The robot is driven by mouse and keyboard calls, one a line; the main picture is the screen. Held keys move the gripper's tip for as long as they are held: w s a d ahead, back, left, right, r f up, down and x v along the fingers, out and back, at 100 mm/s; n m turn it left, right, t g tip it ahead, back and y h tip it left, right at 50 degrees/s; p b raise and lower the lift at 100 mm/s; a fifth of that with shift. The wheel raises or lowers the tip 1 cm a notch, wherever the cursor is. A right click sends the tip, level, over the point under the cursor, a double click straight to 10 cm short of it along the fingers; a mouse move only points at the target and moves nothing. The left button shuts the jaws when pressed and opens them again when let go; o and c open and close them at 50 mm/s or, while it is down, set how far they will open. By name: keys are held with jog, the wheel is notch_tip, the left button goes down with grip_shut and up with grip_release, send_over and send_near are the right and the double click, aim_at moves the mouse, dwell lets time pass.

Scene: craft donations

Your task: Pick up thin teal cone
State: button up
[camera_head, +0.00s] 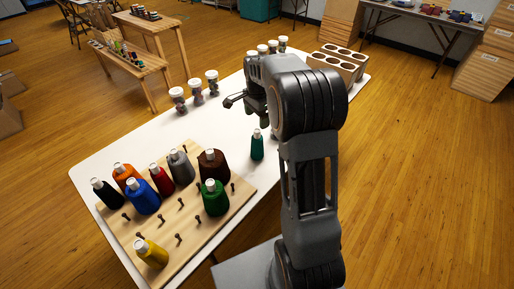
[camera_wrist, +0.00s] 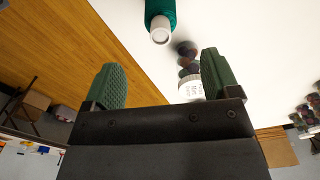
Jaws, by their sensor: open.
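The thin teal cone (camera_head: 257,145) stands upright on the white table, just right of the pegged wooden board, with a white tip. In the wrist view the teal cone (camera_wrist: 161,13) shows at the top edge, cut off by the frame, its white tip pointing down in the picture. My gripper (camera_wrist: 160,78) is open, its two green padded fingers wide apart, with nothing held between them. The cone is beyond the fingertips, not touching them. In the head view my arm hides most of the gripper, which is above the table behind the cone.
A wooden board (camera_head: 226,207) with dark pegs holds several coloured cones at the front left. Jars with white lids (camera_head: 195,83) stand along the far edge; one jar (camera_wrist: 190,86) shows between my fingers. A wooden holder with round holes (camera_head: 337,62) stands at the back right.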

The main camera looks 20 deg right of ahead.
aim_at(257, 137)
notch_tip(257, 137, down, 11)
jog(key=shift+r, duration=0.2)
dwell(0.5)
jog(key=shift+c, duration=0.3)
jog(key=c, duration=1.2)
